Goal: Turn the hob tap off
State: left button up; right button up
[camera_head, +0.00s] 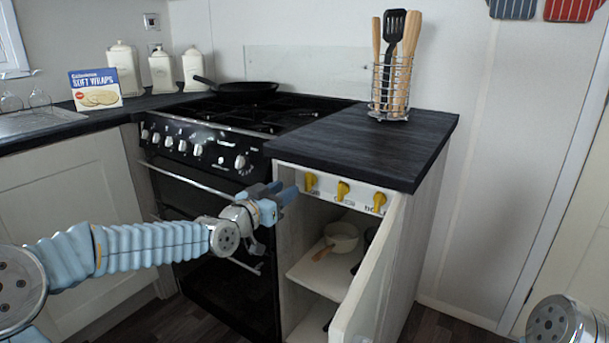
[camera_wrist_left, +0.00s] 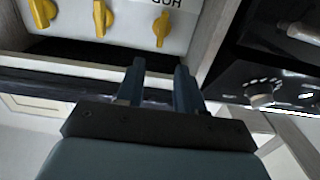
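Three yellow gas taps sit on a white panel under the worktop, above the open cupboard. The hob tap (camera_head: 310,181) is the leftmost in the head view. In the left wrist view, which is upside down, it is the rightmost tap (camera_wrist_left: 161,29), beside the inverted label "HOB". Its lever stands roughly upright in that view, slightly tilted. My left gripper (camera_head: 288,192) is just left of the hob tap in the head view. In the left wrist view its fingers (camera_wrist_left: 160,68) are apart, empty and short of the tap. My right gripper is out of view.
The other taps are a middle one (camera_head: 343,190) and a right one (camera_head: 379,202). The cupboard door (camera_head: 372,275) stands open below them. A pan (camera_head: 341,238) is on the shelf. The cooker (camera_head: 215,150) stands left of the panel, and the worktop (camera_head: 360,145) overhangs it.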

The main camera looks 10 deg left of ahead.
aim_at(306, 177)
pick_arm(q)
jog(key=p+x, duration=0.1)
jog(key=x, duration=0.7)
jog(key=shift+w+d+p, duration=0.2)
jog(key=shift+w+p, duration=0.05)
jog(key=shift+p, duration=0.15)
jog(key=shift+w+d, duration=0.2)
jog(key=shift+w, duration=0.35)
grip_shut()
jog(key=shift+f, duration=0.1)
